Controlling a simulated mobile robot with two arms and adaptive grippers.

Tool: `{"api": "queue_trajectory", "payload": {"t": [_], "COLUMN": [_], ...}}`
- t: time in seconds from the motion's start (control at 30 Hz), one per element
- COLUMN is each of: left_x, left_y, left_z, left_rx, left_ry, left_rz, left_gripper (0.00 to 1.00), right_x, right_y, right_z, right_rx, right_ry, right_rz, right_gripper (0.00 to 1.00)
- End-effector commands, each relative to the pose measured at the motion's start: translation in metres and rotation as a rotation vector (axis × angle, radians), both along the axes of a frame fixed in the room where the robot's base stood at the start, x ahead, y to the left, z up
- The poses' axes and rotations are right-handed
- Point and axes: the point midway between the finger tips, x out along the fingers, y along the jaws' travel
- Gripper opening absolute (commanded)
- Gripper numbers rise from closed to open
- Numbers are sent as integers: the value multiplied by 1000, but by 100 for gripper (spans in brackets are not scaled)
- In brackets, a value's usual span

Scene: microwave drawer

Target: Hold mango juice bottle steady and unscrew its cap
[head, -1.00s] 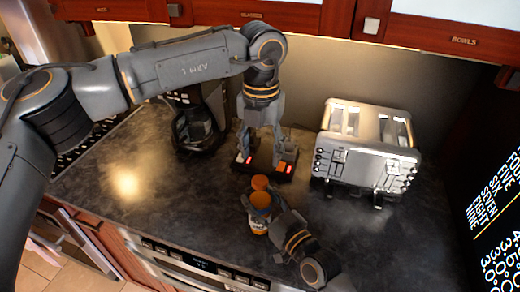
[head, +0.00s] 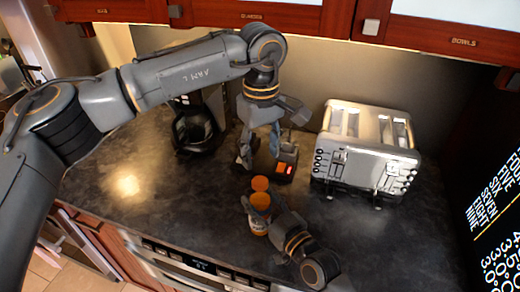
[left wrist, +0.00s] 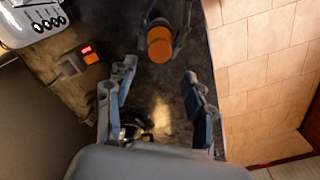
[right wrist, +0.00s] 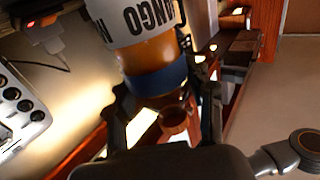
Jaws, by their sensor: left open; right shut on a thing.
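The mango juice bottle (head: 257,228) stands on the dark counter in the head view, with an orange cap (head: 260,184) at its top. I cannot tell how tightly the cap sits. My right gripper (head: 263,214) is shut on the bottle's side. In the right wrist view the bottle's MANGO label (right wrist: 140,20) and blue band (right wrist: 160,80) show upside down. My left gripper (head: 266,160) is open and empty, just behind and above the cap. In the left wrist view the round cap (left wrist: 160,45) lies beyond the gap between its spread fingers (left wrist: 158,75).
A silver toaster (head: 366,155) stands to the right on the counter. A dark coffee maker (head: 197,128) stands behind at the left. A small box with a red light and an orange button (left wrist: 80,56) is near the left fingers. The counter (head: 130,170) at left is clear.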

Motion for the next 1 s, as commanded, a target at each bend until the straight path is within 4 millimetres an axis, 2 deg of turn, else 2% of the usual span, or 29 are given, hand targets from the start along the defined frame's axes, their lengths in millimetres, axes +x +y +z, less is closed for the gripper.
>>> {"api": "queue_trajectory", "payload": {"t": [0.3,0.5,0.6,0.77,0.87,1.0], "left_x": [0,1,1,1,1,1], "left_y": [1,1,1,2,2,2], "left_z": [0,0,0,-1,-8,-28], "left_rx": [-1,-2,-2,-2,-3,-3], "left_ry": [1,0,0,1,2,4], "left_rz": [-691,-1057,-1180,-1282,-1300,-1301], "left_gripper": [53,53,53,53,53,53], "right_x": [0,0,0,0,0,0], "right_y": [0,0,0,0,0,0], "right_z": [-1,-1,-1,-2,-2,-2], "right_rx": [-2,-2,-2,-2,-2,-2], "right_ry": [2,2,2,2,2,3], "right_rz": [0,0,0,0,0,0], "right_gripper": [0,0,0,0,0,0]}}
